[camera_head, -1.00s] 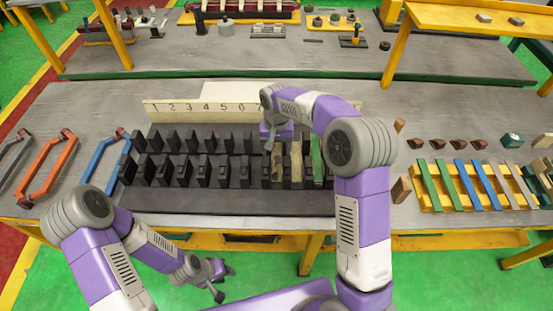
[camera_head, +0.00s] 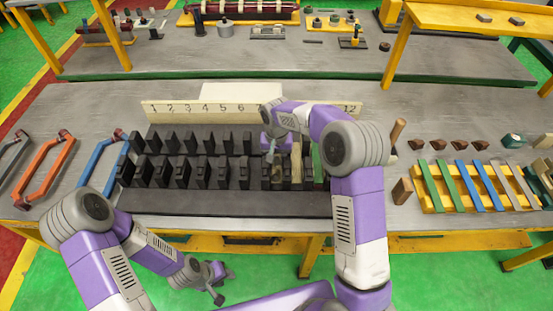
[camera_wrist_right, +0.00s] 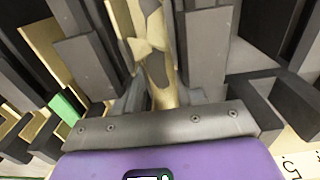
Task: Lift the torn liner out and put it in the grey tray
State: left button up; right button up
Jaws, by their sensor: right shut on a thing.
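The torn liner (camera_wrist_right: 157,45) is a cream and tan strip with ragged patches in the right wrist view. It stands between dark grey teeth of the slotted block (camera_head: 220,203). My right gripper (camera_wrist_right: 160,95) is shut on the liner's near end. In the head view my right gripper (camera_head: 271,155) is over the block's right half, where the liner is mostly hidden. My left gripper (camera_head: 217,284) hangs in front of the bench's near edge, away from the block; its jaws are too small to read. I cannot make out a grey tray for certain.
A numbered strip (camera_head: 190,108) stands behind the block. Green (camera_head: 317,163) and tan liners sit in slots to the right. A yellow rack (camera_head: 425,203) of coloured strips is further right. Blue and orange handles (camera_head: 45,168) lie left. A wooden peg (camera_head: 397,132) stands right of the block.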

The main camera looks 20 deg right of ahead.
aim_at(277, 164)
jog(key=shift+r, duration=0.1)
notch_tip(277, 164, up, 10)
jog(key=p, duration=0.1)
jog(key=shift+p, duration=0.4)
jog(key=shift+f, duration=0.4)
jog(key=shift+s+f, duration=0.1)
